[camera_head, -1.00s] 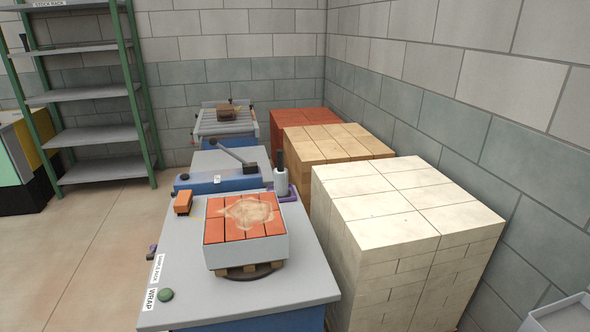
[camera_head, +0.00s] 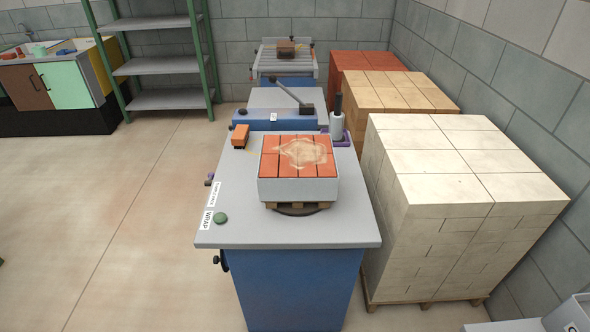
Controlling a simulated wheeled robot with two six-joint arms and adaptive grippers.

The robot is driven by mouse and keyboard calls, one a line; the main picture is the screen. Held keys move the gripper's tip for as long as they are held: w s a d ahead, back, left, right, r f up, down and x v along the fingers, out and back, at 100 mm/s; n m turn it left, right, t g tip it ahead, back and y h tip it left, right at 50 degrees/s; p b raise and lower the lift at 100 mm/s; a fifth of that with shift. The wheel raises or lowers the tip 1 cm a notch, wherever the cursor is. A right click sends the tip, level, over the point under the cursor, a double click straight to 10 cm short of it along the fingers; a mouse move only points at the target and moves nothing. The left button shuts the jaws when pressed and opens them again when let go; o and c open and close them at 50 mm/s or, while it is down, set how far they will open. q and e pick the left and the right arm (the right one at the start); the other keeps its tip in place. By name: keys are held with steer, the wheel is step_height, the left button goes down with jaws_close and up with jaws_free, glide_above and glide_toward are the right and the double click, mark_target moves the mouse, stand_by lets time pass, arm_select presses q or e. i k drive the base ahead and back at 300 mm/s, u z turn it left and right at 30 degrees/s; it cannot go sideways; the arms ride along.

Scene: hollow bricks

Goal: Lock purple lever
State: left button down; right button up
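A small dark knob with a purplish part (camera_head: 208,181) sticks out from the left edge of the wrapping table (camera_head: 240,228). It may be the purple lever; it is too small to tell its position. A purple piece (camera_head: 346,139) also shows at the foot of the wrap roll (camera_head: 336,122), at the table's back right, partly hidden by the roll. Neither of my grippers is in view.
Red bricks in a pale wrap (camera_head: 298,190) sit on the table's round plate. A green button (camera_head: 220,218) is at the front left corner. Stacked pale blocks (camera_head: 430,190) stand close on the right. Open floor (camera_head: 120,220) lies on the left.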

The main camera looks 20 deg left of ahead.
mark_target(208, 183)
steer(key=u, duration=0.25)
steer(key=k, duration=1.05)
steer(key=u, duration=1.75)
steer(key=i, duration=0.75)
steer(key=z, duration=0.55)
steer(key=i, duration=0.8)
steer(key=z, duration=0.4)
steer(key=k, duration=0.55)
steer(key=u, duration=1)
steer(key=i, duration=0.9)
steer(key=z, duration=0.25)
